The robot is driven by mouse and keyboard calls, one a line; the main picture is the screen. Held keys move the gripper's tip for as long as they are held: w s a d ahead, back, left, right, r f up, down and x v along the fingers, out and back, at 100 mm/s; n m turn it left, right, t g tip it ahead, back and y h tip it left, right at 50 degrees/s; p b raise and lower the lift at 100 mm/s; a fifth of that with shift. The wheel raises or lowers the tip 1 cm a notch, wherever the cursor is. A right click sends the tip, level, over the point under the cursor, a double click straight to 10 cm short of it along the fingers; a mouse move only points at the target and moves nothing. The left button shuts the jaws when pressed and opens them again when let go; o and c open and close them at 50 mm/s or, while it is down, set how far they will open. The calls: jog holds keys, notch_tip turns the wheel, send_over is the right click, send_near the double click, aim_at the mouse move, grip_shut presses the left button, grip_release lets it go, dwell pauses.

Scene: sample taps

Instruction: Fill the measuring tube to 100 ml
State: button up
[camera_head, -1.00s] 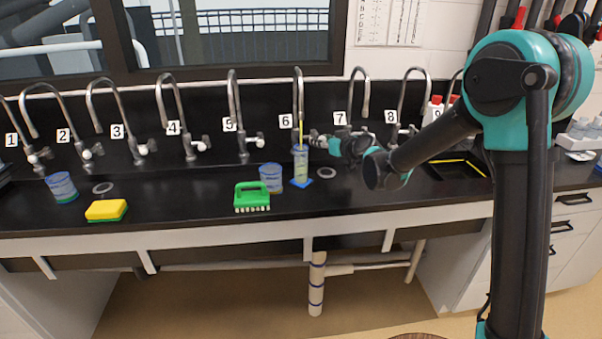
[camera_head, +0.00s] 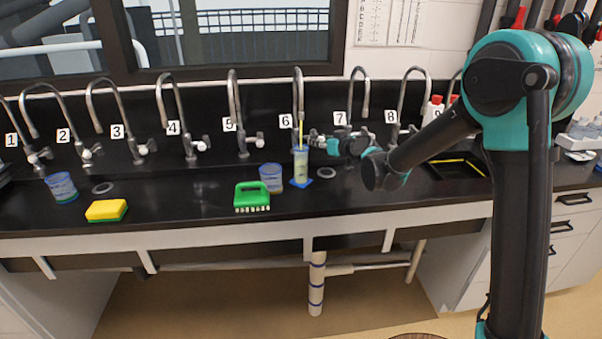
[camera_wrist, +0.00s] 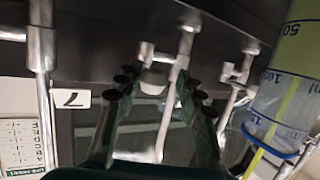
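The measuring tube (camera_head: 301,168) stands upright on a blue base under tap 6 (camera_head: 298,90). A thin yellow stream (camera_head: 300,132) runs from the spout into it. In the wrist view, which is turned over, the tube (camera_wrist: 290,70) shows 50 and 100 marks. Its pale yellow-green liquid appears to reach close to the 100 mark; the exact level is hard to read. My gripper (camera_head: 318,140) is at the tap 6 handle. In the wrist view its fingers (camera_wrist: 152,85) are apart, on either side of the white handle (camera_wrist: 153,80), with gaps showing.
A blue-marked beaker (camera_head: 271,178) and a green brush (camera_head: 252,196) stand left of the tube. A yellow sponge (camera_head: 106,210) and another beaker (camera_head: 62,187) are farther left. Several numbered taps line the back wall. The black counter (camera_head: 180,195) is clear between sponge and brush.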

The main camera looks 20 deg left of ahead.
jog(key=shift+s+a, duration=0.35)
jog(key=shift+w+d, duration=0.2)
jog(key=shift+d, duration=0.05)
jog(key=v, duration=0.6)
jog(key=shift+s+d, duration=0.25)
jog(key=shift+d, duration=0.05)
jog(key=shift+r, duration=0.15)
